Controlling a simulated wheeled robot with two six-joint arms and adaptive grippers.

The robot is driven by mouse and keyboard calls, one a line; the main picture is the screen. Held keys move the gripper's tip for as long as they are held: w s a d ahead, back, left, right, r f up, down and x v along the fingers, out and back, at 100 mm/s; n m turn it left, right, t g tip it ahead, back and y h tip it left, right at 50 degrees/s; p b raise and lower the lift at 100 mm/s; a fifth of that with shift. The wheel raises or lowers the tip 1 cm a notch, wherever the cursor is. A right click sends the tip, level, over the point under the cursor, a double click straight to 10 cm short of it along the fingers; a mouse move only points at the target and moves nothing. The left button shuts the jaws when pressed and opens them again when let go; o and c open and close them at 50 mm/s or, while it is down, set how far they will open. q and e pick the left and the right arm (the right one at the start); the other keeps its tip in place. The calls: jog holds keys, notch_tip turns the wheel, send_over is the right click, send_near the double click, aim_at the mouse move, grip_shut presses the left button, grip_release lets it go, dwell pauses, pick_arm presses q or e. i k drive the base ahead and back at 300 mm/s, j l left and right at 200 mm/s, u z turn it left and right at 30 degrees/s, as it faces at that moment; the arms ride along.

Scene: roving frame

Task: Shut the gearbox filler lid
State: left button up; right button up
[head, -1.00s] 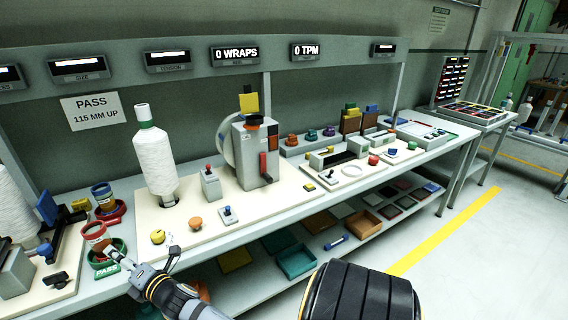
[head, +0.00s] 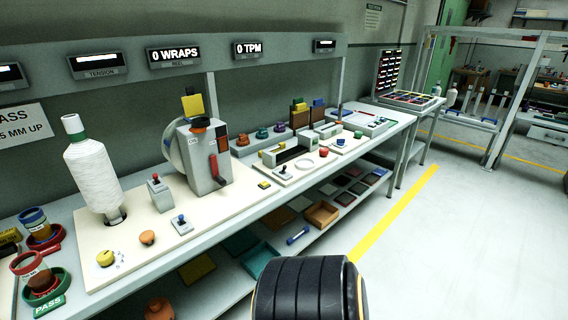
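The grey gearbox (head: 207,160) stands on the cream board on the bench, left of the middle of the head view. It has a red lever on its front and an orange and black filler neck (head: 200,124) on top. The yellow lid (head: 193,105) stands up above the neck, tilted open. Neither of my grippers is in view, and nothing touches the lid.
A white yarn bobbin (head: 91,175) stands left of the gearbox. A small joystick box (head: 160,194) and yellow (head: 106,258) and orange (head: 147,238) knobs are in front. Trays lie on the lower shelf. The floor (head: 450,250) at right is clear.

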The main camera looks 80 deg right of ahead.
aim_at(193, 104)
jog(key=z, duration=1.8)
jog(key=u, duration=0.35)
jog(key=l+u, duration=0.25)
jog(key=l, duration=0.3)
jog(key=l+u, duration=0.25)
jog(key=l, duration=0.25)
jog(key=k+l+u, duration=0.15)
jog(key=l+u, duration=0.15)
jog(key=l, duration=0.2)
jog(key=k+l+u, duration=0.25)
jog(key=l, duration=0.25)
jog(key=i+l, duration=0.05)
jog(key=i, duration=0.05)
